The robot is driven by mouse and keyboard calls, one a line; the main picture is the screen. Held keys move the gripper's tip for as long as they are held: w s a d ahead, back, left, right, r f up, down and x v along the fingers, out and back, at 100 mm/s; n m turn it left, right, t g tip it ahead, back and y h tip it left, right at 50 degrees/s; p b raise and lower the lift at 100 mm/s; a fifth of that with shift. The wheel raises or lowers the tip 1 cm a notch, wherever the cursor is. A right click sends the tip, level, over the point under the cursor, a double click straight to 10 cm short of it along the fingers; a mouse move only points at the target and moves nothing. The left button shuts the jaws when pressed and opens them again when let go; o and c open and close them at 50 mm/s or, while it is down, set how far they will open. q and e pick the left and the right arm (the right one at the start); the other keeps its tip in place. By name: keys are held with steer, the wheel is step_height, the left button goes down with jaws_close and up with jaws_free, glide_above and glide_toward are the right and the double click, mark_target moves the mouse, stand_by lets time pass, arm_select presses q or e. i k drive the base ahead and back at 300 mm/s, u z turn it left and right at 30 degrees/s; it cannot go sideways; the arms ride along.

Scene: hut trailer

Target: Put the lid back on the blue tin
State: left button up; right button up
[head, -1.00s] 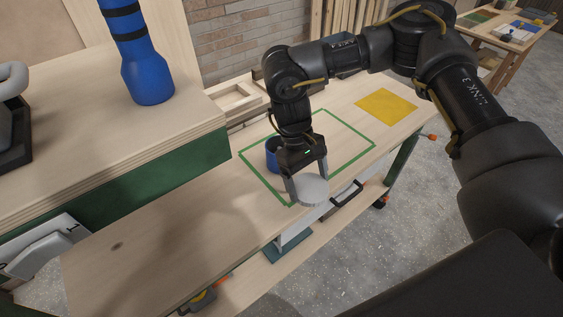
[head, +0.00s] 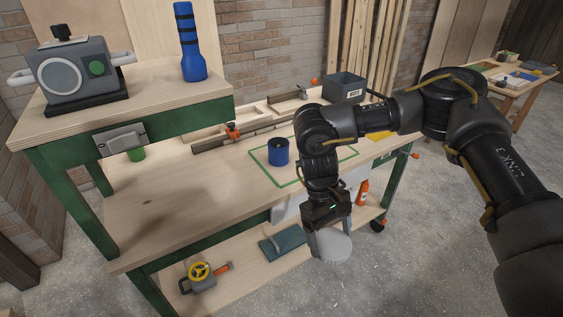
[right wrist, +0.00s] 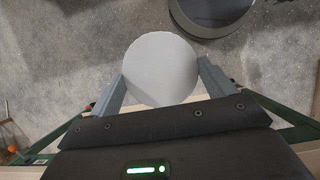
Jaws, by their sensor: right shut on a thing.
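The blue tin (head: 278,153) stands upright on the workbench inside a green outlined rectangle, with a dark, open-looking top. My right gripper (head: 329,240) is shut on a round, light grey lid (head: 334,247). It holds the lid in front of the bench's front edge, nearer to me than the tin and apart from it. In the right wrist view, the lid (right wrist: 162,68) sits between the two fingers, its flat face towards the camera, with floor behind it. My left gripper is not in view.
The workbench (head: 180,205) has free top left of the tin. A raised shelf (head: 150,90) at left carries a grey device (head: 75,75) and a blue flashlight (head: 190,50). A grey bin (head: 345,88) stands behind. The lower shelf holds a tape-like tool (head: 200,277).

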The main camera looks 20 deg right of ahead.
mark_target(277, 157)
steer(key=z, duration=2)
steer(key=i, duration=2.85)
steer(key=u, duration=3.65)
